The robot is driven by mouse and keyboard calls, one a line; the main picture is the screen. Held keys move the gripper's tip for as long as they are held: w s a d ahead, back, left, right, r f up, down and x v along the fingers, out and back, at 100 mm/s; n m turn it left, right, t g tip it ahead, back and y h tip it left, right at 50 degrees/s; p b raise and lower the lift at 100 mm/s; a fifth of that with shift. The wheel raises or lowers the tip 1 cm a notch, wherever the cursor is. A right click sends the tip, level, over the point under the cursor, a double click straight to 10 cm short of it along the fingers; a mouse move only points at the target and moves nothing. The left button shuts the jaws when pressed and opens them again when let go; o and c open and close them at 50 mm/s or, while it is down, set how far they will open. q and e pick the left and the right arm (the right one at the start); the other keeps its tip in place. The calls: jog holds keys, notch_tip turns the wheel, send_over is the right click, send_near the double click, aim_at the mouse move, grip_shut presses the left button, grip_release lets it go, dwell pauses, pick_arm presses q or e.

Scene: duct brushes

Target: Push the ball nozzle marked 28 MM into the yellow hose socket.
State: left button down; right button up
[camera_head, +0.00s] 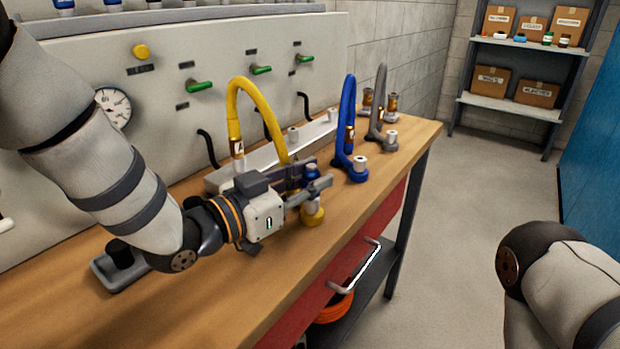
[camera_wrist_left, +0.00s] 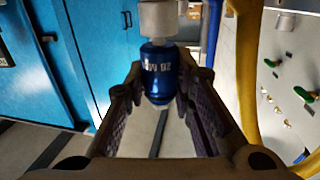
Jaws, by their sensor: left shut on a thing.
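My left gripper (camera_head: 318,185) is shut on a blue ball nozzle (camera_wrist_left: 160,72), whose pale lettering reads as 28 MM upside down in the left wrist view. In the head view the nozzle's blue top (camera_head: 312,171) shows between the fingers. The yellow hose socket (camera_head: 313,218), with a pale collar, stands on the bench directly below the gripper. In the wrist view a pale cylinder (camera_wrist_left: 158,18) meets the nozzle's end. I cannot tell how deep the nozzle sits in the socket. My right gripper is out of view.
The yellow hose (camera_head: 256,88) arches behind my left gripper. A blue hose socket (camera_head: 357,173) and a grey one (camera_head: 386,143) stand farther right. The wooden bench (camera_head: 240,300) is clear in front.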

pick_arm(q)
jog(key=shift+s+f, duration=0.25)
jog(key=shift+f, duration=1)
jog(key=c, duration=1.3)
grip_release()
jog(key=shift+f, duration=0.15)
jog(key=shift+s+a, duration=0.25)
jog(key=v, duration=0.3)
jog(key=r+v, duration=0.1)
jog(key=v, duration=0.6)
jog(key=shift+s+a+r, duration=0.15)
jog(key=shift+a+r, duration=0.15)
jog(key=shift+a, duration=0.05)
jog(key=shift+s+a+r, duration=0.1)
jog(key=shift+s+a, duration=0.05)
jog(key=shift+a, duration=0.05)
jog(key=shift+r, duration=0.15)
